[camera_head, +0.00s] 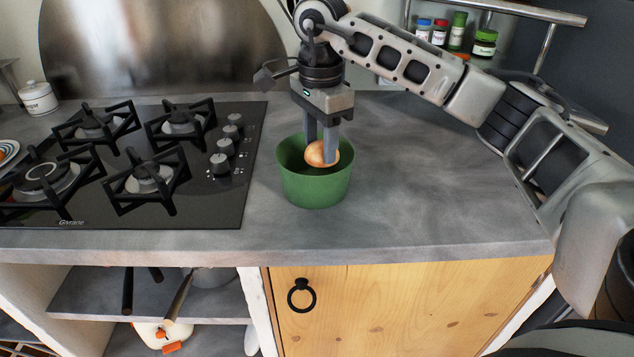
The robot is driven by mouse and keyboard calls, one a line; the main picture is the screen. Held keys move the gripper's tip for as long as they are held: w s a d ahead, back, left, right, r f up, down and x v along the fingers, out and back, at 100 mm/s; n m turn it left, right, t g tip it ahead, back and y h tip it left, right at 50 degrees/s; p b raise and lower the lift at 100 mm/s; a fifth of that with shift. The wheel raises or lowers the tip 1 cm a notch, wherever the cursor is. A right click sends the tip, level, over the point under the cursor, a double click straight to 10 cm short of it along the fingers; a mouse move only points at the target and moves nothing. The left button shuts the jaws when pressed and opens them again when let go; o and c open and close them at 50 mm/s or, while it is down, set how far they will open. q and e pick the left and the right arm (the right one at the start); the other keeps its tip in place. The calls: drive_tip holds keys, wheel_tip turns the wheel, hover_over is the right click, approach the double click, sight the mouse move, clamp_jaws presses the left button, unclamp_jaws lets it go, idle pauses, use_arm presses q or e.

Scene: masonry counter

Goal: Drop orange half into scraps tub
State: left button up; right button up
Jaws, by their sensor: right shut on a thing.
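The orange half (318,154) is pale orange and rounded. It is between the fingers of my right gripper (323,150), which is shut on it. The scraps tub (314,188) is green and round, and it stands upright on the grey counter to the right of the hob. My right gripper points down over the tub, and the orange half shows within the tub's open mouth, near rim height. I cannot tell whether it touches the tub's inside. The tub's floor is hidden by its front wall. My left gripper is not in view.
A black gas hob (215,200) with pan supports lies left of the tub. The counter (430,190) is clear to the tub's right. Several jars (458,30) stand on a rack at the back right. A white lidded pot (38,98) stands at the far left.

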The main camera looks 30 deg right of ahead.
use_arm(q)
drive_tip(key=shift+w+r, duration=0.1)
use_arm(e)
drive_tip(key=shift+f, duration=0.15)
drive_tip(key=o, duration=1.1)
drive_tip(key=shift+o, duration=0.2)
use_arm(q)
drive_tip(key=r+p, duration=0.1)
drive_tip(key=p, duration=0.2)
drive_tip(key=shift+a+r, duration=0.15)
use_arm(e)
wheel_tip(320, 180, up, 16)
drive_tip(key=shift+f, duration=0.1)
